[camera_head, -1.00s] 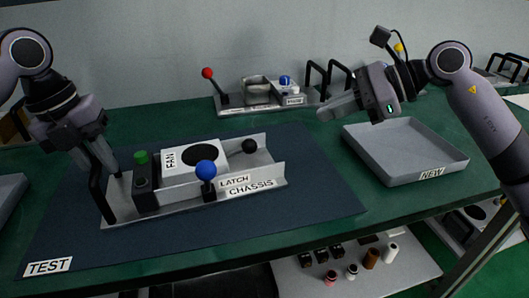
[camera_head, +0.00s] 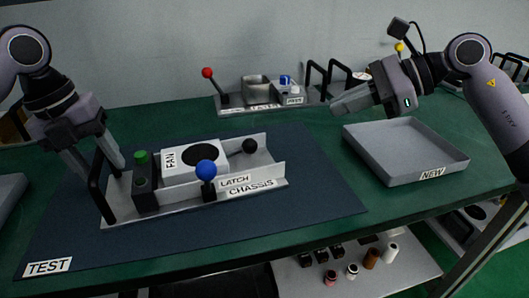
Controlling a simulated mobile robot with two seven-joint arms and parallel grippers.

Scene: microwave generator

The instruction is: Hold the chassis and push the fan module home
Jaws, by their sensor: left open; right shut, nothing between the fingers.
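The grey chassis (camera_head: 258,187) lies on the dark mat, with a black handle (camera_head: 99,188) at its left end. The white fan module (camera_head: 181,158), labelled FAN, sits inside it. A blue-knobbed latch (camera_head: 206,171) stands upright at the chassis front. My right gripper (camera_head: 338,108) is shut and empty, above the table behind the NEW tray.
The empty grey NEW tray (camera_head: 403,179) stands at the right. The dark TEST mat (camera_head: 300,215) is clear around the chassis. Small parts sit on a shelf below.

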